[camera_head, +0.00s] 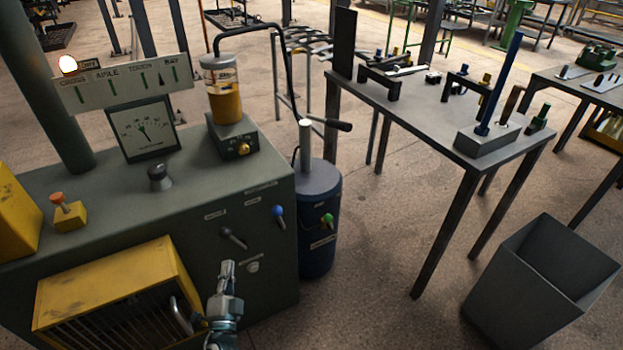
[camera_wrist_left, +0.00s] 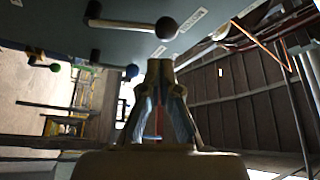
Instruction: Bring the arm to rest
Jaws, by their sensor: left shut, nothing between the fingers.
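My left gripper (camera_head: 228,270) is in the lower middle of the head view, in front of the grey machine cabinet (camera_head: 190,215). Its fingers are together and nothing shows between them. In the left wrist view the gripper (camera_wrist_left: 160,68) points at the cabinet face, just below a lever with a dark ball knob (camera_wrist_left: 166,28). In the head view that dark-knobbed lever (camera_head: 233,238) sits above the fingertips. I cannot tell whether they touch; they look apart. My right gripper is not in view.
A yellow barred guard (camera_head: 120,285) with a handle juts out left of my gripper. A blue-knobbed lever (camera_head: 278,211) is on the cabinet. A dark cylinder (camera_head: 320,225) with a green knob stands beside it. A table (camera_head: 420,95) and grey bin (camera_head: 540,275) are right. Floor between is clear.

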